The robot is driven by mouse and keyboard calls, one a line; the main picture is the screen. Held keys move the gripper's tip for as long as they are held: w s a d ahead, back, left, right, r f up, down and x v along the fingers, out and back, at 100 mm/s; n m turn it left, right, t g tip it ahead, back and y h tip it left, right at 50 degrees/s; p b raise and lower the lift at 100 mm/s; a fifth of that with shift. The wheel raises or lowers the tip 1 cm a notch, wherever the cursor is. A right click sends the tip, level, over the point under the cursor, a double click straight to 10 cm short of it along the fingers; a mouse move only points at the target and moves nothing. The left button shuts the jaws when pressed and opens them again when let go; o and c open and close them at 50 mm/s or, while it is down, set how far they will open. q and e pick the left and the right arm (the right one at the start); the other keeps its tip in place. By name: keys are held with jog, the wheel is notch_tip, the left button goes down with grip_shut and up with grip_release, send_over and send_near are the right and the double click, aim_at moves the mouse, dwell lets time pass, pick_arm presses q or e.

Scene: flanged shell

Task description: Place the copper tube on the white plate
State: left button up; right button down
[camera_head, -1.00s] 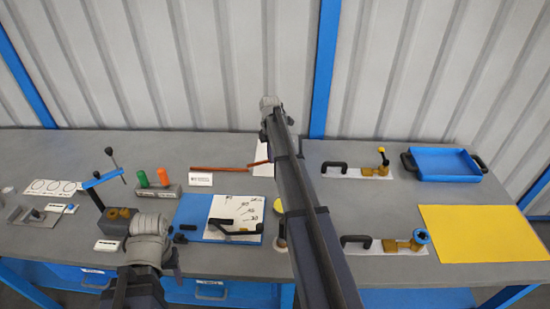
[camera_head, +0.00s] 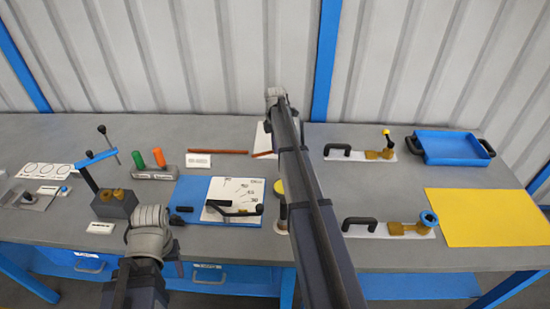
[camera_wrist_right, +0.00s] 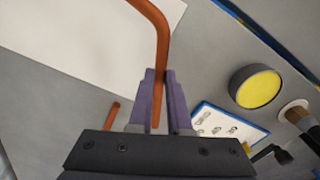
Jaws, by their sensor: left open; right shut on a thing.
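A bent copper tube (camera_wrist_right: 162,40) is between the shut jaws of my right gripper (camera_wrist_right: 160,78) in the right wrist view. Its far leg reaches over the edge of the plain white plate (camera_wrist_right: 80,35); whether they touch, I cannot tell. In the head view part of the tube (camera_head: 263,154) shows beside my right arm, at the lower left of the white plate (camera_head: 261,138). My right gripper itself is hidden there by the arm. My left gripper (camera_head: 178,217) is open and empty near the blue board, its fingers only partly clear.
A second copper-coloured rod (camera_head: 217,151) lies left of the plate. A blue board (camera_head: 187,192) with a marked white sheet lies nearer. A yellow-topped round part (camera_wrist_right: 257,88) stands near my right gripper. A blue tray (camera_head: 453,147) and yellow mat (camera_head: 490,217) are right.

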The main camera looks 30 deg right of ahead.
jog(key=shift+f+b, duration=1.8)
jog(key=shift+b, duration=0.05)
jog(key=shift+f, duration=0.2)
jog(key=c, duration=0.9)
grip_release()
jog(key=shift+r, duration=0.1)
jog(key=shift+o, duration=0.2)
notch_tip(320, 180, up, 12)
jog(key=p, duration=1.2)
jog(key=shift+r, duration=0.15)
